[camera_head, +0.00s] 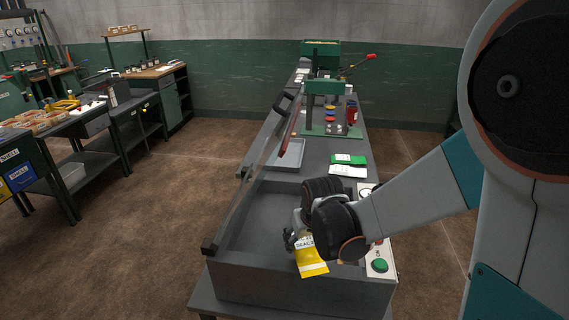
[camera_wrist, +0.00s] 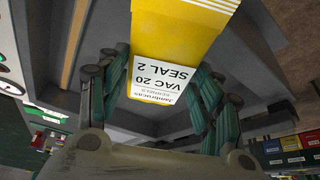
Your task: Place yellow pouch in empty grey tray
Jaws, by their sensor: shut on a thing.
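The yellow pouch (camera_head: 313,268) with a white label hangs from my gripper (camera_head: 299,240) over the front part of a grey open chamber. In the wrist view the pouch (camera_wrist: 178,40) sits between the fingers of my gripper (camera_wrist: 160,85), which are shut on its labelled end. The label reads "VAC 20 SEAL 2". The pouch's lower end reaches near the chamber's front wall; I cannot tell whether it touches. The grey tray (camera_head: 290,164) lies flat on the bench beyond the chamber and looks empty.
The chamber (camera_head: 262,210) has a raised clear lid (camera_head: 250,165) along its left side. A control panel with a green button (camera_head: 380,265) is at right. A green-and-white packet (camera_head: 348,160) lies right of the tray. A green press (camera_head: 325,100) stands behind.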

